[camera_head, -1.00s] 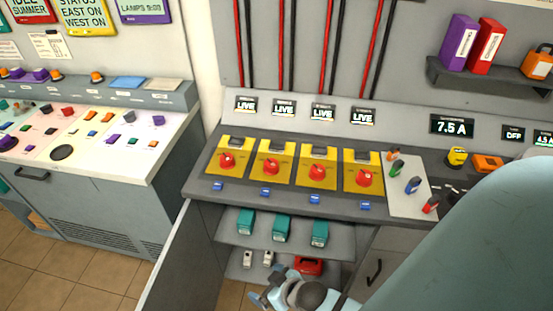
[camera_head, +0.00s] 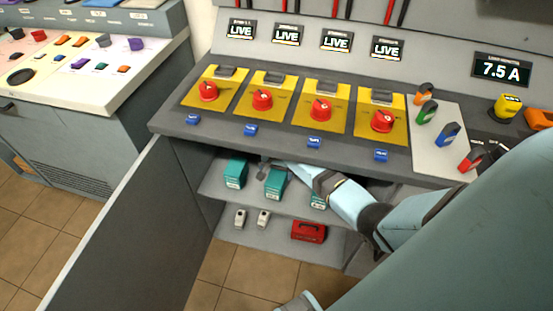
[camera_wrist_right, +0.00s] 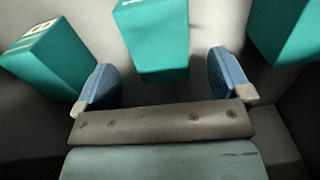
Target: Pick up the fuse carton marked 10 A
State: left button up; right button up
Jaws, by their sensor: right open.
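Three teal cartons stand in a row on the upper shelf of the open cabinet: a left carton (camera_head: 235,173), a middle carton (camera_head: 275,183) and a right carton (camera_head: 318,201), partly hidden by my arm. Their markings are too small to read, so I cannot tell which is 10 A. My right gripper (camera_head: 268,166) reaches into the cabinet by the middle carton. In the right wrist view its blue fingers are open, with the middle carton (camera_wrist_right: 155,45) ahead between them, apparently not gripped. The left carton (camera_wrist_right: 48,58) and right carton (camera_wrist_right: 290,35) flank it. My left gripper is not in view.
The console (camera_head: 225,137) with red rotary switches overhangs the shelf closely. The open cabinet door (camera_head: 120,235) stands at left. The lower shelf (camera_head: 275,235) holds two small pale items and a red box (camera_head: 309,230).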

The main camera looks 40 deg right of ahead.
aim_at(277, 175)
notch_tip(277, 175, down, 7)
jog(key=shift+r+b, duration=0.2)
jog(key=shift+b, duration=0.85)
jog(key=shift+c, duration=0.3)
jog(key=shift+r, duration=0.1)
jog(key=c, duration=1.3)
jog(key=shift+o, duration=0.2)
